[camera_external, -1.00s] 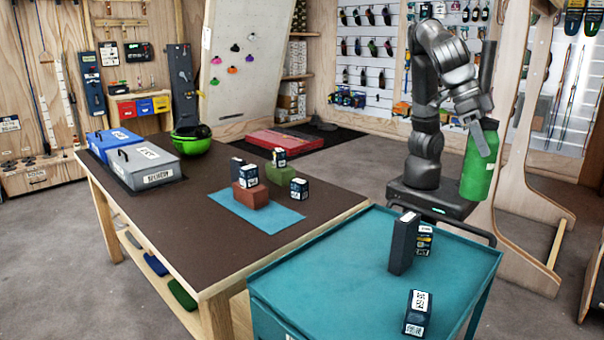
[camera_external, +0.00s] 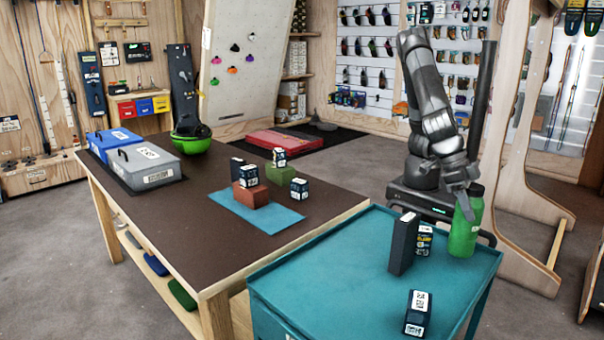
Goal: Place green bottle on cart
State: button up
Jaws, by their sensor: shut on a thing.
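The green bottle (camera_external: 464,232) is upright at the back right part of the teal cart (camera_external: 345,280). Its base appears at the cart's top surface, but I cannot tell whether it touches. My gripper (camera_external: 467,208) is shut on the upper part of the bottle, reaching it from the left and above. The fingers are small in this view and partly merge with the bottle. The dark cap shows above the fingers.
On the cart, a tall dark box (camera_external: 403,243) and a small labelled box (camera_external: 424,241) stand left of the bottle. Another dark box (camera_external: 417,312) is near the front. The brown table (camera_external: 190,225) adjoins the cart's left. The cart's left part is clear.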

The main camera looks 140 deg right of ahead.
jog(key=shift+f, duration=1.45)
jog(key=o, duration=1.5)
jog(key=s+v, duration=0.1)
jog(key=v, duration=1.1)
jog(key=shift+w, duration=0.45)
